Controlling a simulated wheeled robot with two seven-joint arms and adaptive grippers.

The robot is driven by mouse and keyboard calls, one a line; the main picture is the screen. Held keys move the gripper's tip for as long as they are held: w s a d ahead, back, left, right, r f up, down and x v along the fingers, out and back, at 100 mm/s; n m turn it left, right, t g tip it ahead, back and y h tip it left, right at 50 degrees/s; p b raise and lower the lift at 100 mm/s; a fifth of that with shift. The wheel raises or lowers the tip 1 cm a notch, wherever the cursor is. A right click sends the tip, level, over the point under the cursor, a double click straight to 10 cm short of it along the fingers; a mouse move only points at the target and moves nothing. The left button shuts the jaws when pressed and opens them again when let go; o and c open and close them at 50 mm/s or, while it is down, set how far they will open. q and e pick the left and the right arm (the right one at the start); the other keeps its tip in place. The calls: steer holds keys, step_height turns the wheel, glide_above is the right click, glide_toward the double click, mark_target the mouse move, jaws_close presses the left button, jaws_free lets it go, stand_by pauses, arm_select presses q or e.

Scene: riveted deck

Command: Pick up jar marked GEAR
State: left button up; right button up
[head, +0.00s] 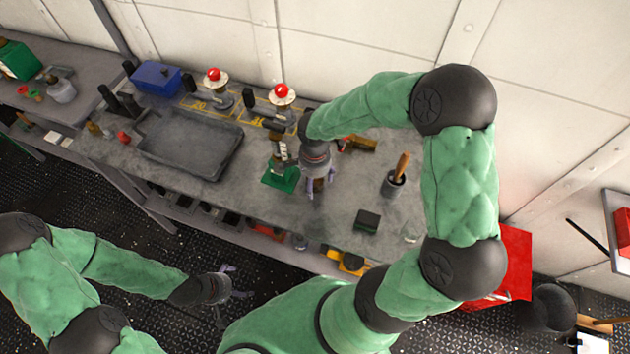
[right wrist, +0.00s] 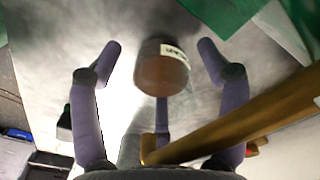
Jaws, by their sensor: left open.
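A round brown jar (right wrist: 163,72) with a white label on its side is in the right wrist view. The lettering is too small and tilted to read. My right gripper (head: 319,187) is over the workbench; in the right wrist view its purple fingers (right wrist: 158,62) are spread on both sides of the jar, with visible gaps. My left gripper (head: 238,284) is open and empty, in front of the bench over the dark floor.
A grey tray (head: 190,143), blue box (head: 157,78) and dark block (head: 367,221) are on the bench. The bench front is partly clear.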

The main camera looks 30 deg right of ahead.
steer(key=c, duration=1)
steer(key=shift+c, duration=0.2)
steer(key=shift+r, duration=0.15)
